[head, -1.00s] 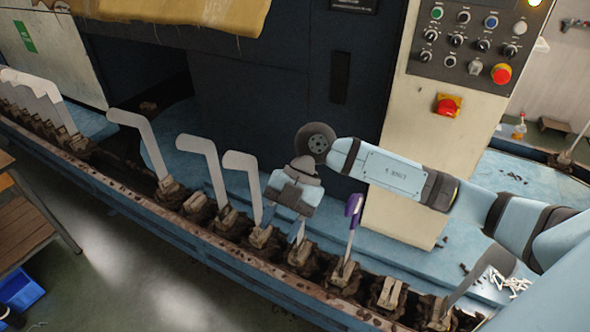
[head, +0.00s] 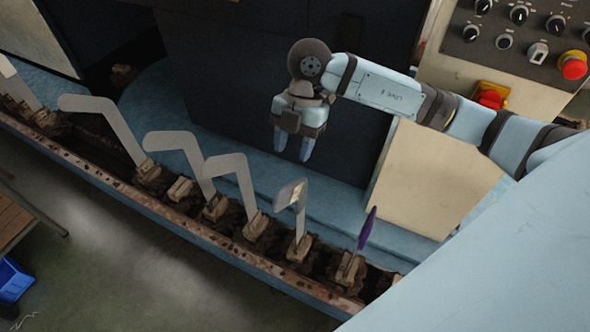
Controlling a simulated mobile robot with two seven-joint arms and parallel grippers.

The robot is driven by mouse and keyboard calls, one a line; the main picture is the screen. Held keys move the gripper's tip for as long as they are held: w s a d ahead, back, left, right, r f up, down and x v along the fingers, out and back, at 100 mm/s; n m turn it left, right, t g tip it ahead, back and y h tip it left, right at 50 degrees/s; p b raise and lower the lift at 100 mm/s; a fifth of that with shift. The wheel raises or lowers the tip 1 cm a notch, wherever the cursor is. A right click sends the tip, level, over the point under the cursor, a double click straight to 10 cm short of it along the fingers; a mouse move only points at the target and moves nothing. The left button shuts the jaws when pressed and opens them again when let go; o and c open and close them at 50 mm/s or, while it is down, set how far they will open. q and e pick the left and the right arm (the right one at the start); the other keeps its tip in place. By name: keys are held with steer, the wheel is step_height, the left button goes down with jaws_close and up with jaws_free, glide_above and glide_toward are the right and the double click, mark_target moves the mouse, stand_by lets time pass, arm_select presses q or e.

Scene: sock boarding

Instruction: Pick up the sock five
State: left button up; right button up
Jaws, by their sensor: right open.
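Pale foot-shaped boards stand in a row on the conveyor rail (head: 170,215). A purple sock-shaped piece (head: 367,228) stands on a holder toward the right end, seen nearly edge-on. Beside it on the left is a grey board (head: 300,205) with a lighter patch near its top. Bare-looking boards (head: 240,180) stand further left. I cannot tell which one is sock five. My right gripper (head: 292,151) is open and empty, fingers pointing down, above and behind the grey board in the picture, apart from it. My left gripper is not in view.
A dark machine body (head: 235,85) stands behind the rail. A cream control panel with a red emergency button (head: 573,66) is at upper right. A blue bin (head: 12,290) and a wooden table (head: 15,215) stand at lower left. The floor in front is clear.

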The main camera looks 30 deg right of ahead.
mark_target(285, 186)
steer(key=x, duration=0.6)
steer(key=shift+s+a+f, duration=0.15)
steer(key=shift+s+f, duration=0.05)
steer(key=shift+a+f, duration=0.1)
steer(key=shift+f, duration=0.25)
steer(key=b+x, duration=0.3)
steer(key=x, duration=0.1)
steer(key=shift+a+f, duration=0.2)
steer(key=shift+f, duration=0.15)
steer(key=shift+s+a+f+b, duration=0.15)
steer(key=shift+a+f+b, duration=0.05)
steer(key=shift+f+b, duration=0.15)
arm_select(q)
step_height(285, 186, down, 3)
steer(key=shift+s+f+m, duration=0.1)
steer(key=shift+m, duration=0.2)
arm_select(e)
steer(key=shift+r, duration=0.1)
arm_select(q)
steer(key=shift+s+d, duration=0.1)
arm_select(e)
steer(key=c, duration=0.8)
